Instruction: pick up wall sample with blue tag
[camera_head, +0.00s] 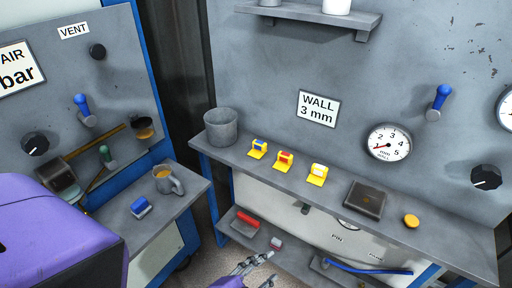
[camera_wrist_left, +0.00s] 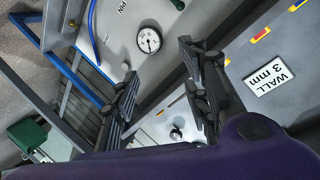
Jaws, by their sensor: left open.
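The wall sample with the blue tag (camera_head: 258,148) is a small yellow piece on the grey shelf (camera_head: 232,158), just right of a grey cup. A red-tagged sample (camera_head: 285,160) and a white-tagged sample (camera_head: 317,174) stand in a row to its right. My left gripper (camera_head: 260,268) is low at the bottom edge of the head view, below the shelf front and apart from the samples. In the left wrist view its fingers (camera_wrist_left: 162,95) are spread with nothing held between them. My right gripper is out of view.
The grey cup (camera_head: 221,127) stands left of the samples. A dark square block (camera_head: 365,199) and an orange disc (camera_head: 411,221) sit to the right. A lower shelf holds a red item (camera_head: 248,219) and a blue bar (camera_head: 365,268). A mug (camera_head: 168,181) stands on the left bench.

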